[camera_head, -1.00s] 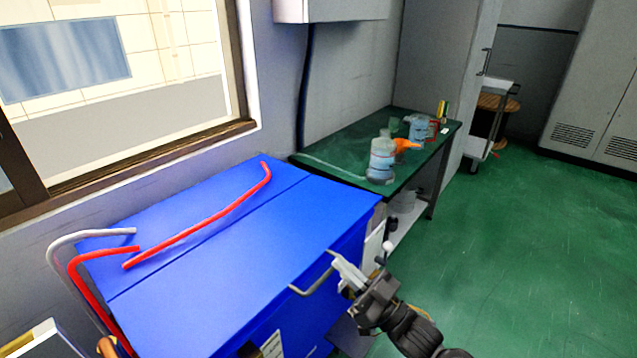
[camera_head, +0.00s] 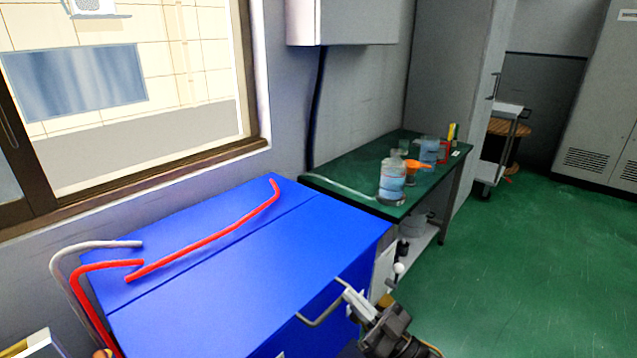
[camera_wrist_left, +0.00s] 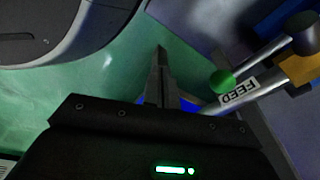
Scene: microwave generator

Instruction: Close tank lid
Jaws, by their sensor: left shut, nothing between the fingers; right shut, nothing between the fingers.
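The blue tank lid (camera_head: 235,282) lies flat over the top of the blue tank in the head view, with a seam across it and no gap that I can make out. A grey bar handle (camera_head: 318,318) sticks out from its front edge. My right gripper (camera_head: 350,294) is shut and empty at the right end of this handle, very close to it; I cannot tell whether they touch. My left gripper (camera_wrist_left: 160,62) shows only in the left wrist view, shut and empty, beside a pipe (camera_wrist_left: 255,86) marked FEED with a green ball end.
Red pipes (camera_head: 205,235) and a grey pipe run over the tank's back and left side. A green table (camera_head: 345,180) with bottles (camera_head: 392,182) and an orange funnel stands behind at the right. Green floor (camera_head: 520,270) is clear on the right.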

